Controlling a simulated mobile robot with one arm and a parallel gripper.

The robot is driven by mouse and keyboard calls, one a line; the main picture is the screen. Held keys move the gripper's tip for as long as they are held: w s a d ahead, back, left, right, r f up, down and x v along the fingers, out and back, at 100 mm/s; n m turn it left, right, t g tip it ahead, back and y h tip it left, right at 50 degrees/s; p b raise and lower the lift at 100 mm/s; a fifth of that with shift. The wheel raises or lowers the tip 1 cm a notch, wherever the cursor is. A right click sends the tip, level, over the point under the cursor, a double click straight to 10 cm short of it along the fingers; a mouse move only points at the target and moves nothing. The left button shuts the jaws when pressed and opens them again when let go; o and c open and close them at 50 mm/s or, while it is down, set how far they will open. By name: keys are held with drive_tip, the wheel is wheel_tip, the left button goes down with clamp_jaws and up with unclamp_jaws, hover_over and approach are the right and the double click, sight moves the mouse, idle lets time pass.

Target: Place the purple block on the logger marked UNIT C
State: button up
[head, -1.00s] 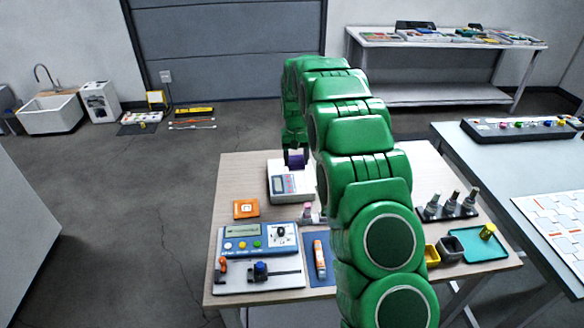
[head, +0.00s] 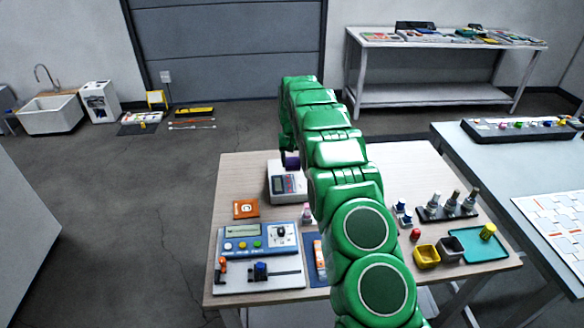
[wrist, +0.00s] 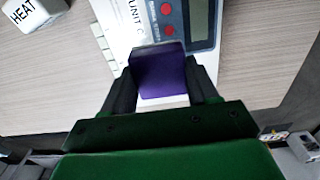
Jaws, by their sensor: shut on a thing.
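The purple block (wrist: 160,78) sits between the two dark fingers of my gripper (wrist: 161,92) in the wrist view, and the gripper is shut on it. Under or just beyond it is the white logger (wrist: 125,45), with the label UNIT C, red buttons and a grey display. The wrist view does not show clearly whether the block touches the logger. In the head view the purple block (head: 292,160) is at the far end of the logger (head: 288,196), partly hidden by my gripper (head: 287,155).
A white block marked HEAT (wrist: 35,12) is at the wrist view's corner. On the table are an orange square item (head: 246,208), a blue meter panel (head: 258,240), a yellow bin (head: 426,257) and a teal tray (head: 478,248). My arm hides part of the table's middle.

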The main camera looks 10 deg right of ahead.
sight(292, 167)
drive_tip(key=shift+w+f, duration=0.4)
drive_tip(key=shift+f, duration=1.65)
drive_tip(key=shift+f, duration=0.15)
drive_tip(key=o, duration=1)
drive_tip(key=shift+o, duration=0.2)
